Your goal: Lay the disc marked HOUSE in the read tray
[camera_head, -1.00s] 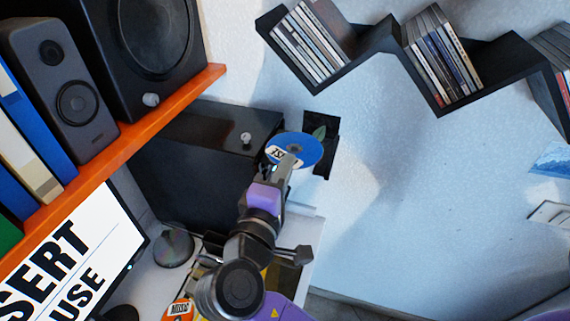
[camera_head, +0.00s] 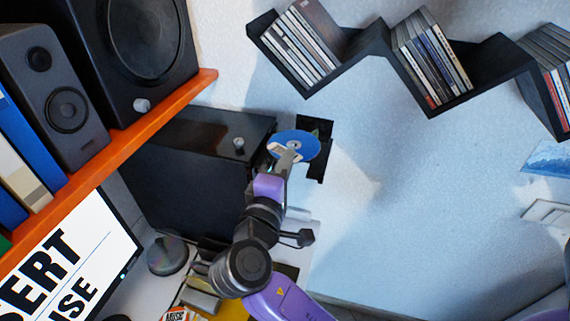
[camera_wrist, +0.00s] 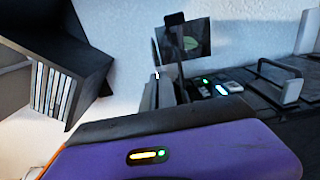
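My gripper (camera_head: 287,153) is shut on the near edge of a blue disc (camera_head: 300,139) with a pale label. The disc is held up at the right end of the black case; the gripper covers most of its label, so I cannot read the name. Behind the disc is a black panel (camera_head: 326,130) with a green leaf mark; it also shows in the wrist view (camera_wrist: 184,40). I cannot tell whether this is the read tray. The wrist view shows my purple gripper body, with the fingertips and disc hard to make out. The monitor (camera_head: 65,265) shows "...ERT" and "...USE".
The black case (camera_head: 195,165) with a knob stands left of the gripper, below an orange shelf (camera_head: 150,115) bearing speakers. Zigzag wall shelves (camera_head: 345,60) hold disc cases. A spindle (camera_head: 167,255) and a MUSIC disc (camera_head: 177,315) lie low on the desk.

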